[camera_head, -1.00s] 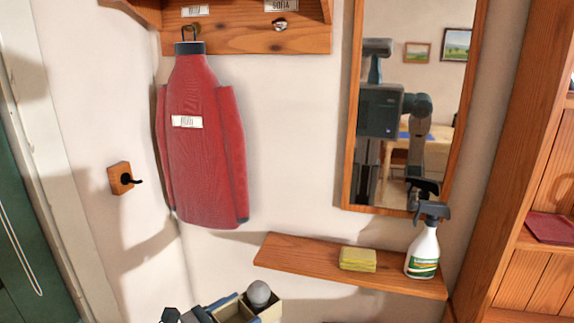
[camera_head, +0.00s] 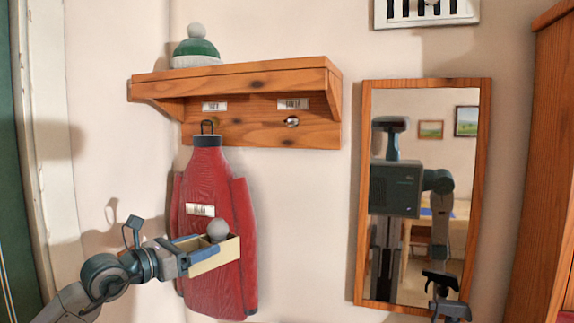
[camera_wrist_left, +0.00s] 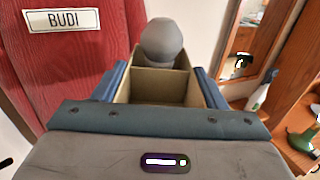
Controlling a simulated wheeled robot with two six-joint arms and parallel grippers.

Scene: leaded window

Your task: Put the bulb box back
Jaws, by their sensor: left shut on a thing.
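The bulb box (camera_head: 216,259) is an open cream box with a divider, and a grey round bulb (camera_head: 218,229) stands up out of its far part. My left gripper (camera_head: 190,254) is shut on the box and holds it in the air in front of the red coat. In the left wrist view the box (camera_wrist_left: 152,87) sits between the two blue fingers, with the bulb (camera_wrist_left: 161,42) at its far end.
The red coat (camera_head: 207,175) hangs from a wooden shelf (camera_head: 240,72) with a green hat (camera_head: 196,48) on top; the shelf top right of the hat is clear. A mirror (camera_head: 423,190) hangs at the right, reflecting me. A spray bottle (camera_wrist_left: 257,97) stands beyond.

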